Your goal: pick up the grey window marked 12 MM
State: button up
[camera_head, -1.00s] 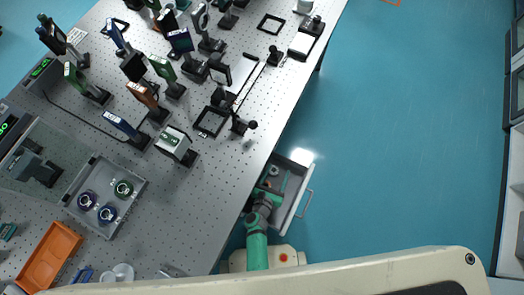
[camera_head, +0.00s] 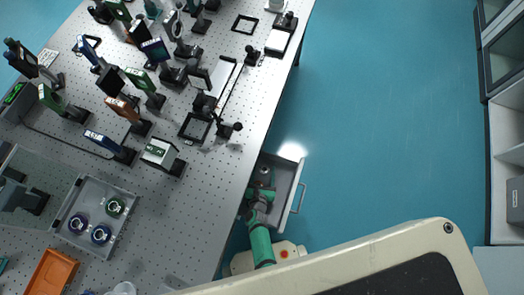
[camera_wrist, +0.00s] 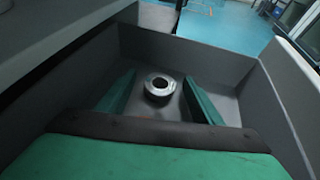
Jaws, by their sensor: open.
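A small grey ring-shaped piece (camera_wrist: 160,86) with a dark centre lies on the floor of an open grey drawer (camera_wrist: 186,62). I cannot read any 12 MM marking on it. My gripper (camera_wrist: 160,78) is open inside the drawer, with one green finger to the left of the ring and one to the right. The ring stands between the fingers, apart from both. In the head view, the drawer (camera_head: 286,187) is pulled out beneath the table's right edge. The ring (camera_head: 265,170) shows small near its far end, and my gripper (camera_head: 260,190) is partly hidden by my wrist.
The perforated optical table (camera_head: 200,215) carries several mounted optics. A grey tray (camera_head: 125,233) on it holds three round mounts, and an orange bin (camera_head: 52,272) is nearby. The drawer walls stand close around my gripper. The blue floor (camera_head: 390,130) to the right is clear.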

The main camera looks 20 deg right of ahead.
jog(key=shift+c, duration=0.7)
jog(key=c, duration=1.1)
jog(key=shift+r, duration=0.1)
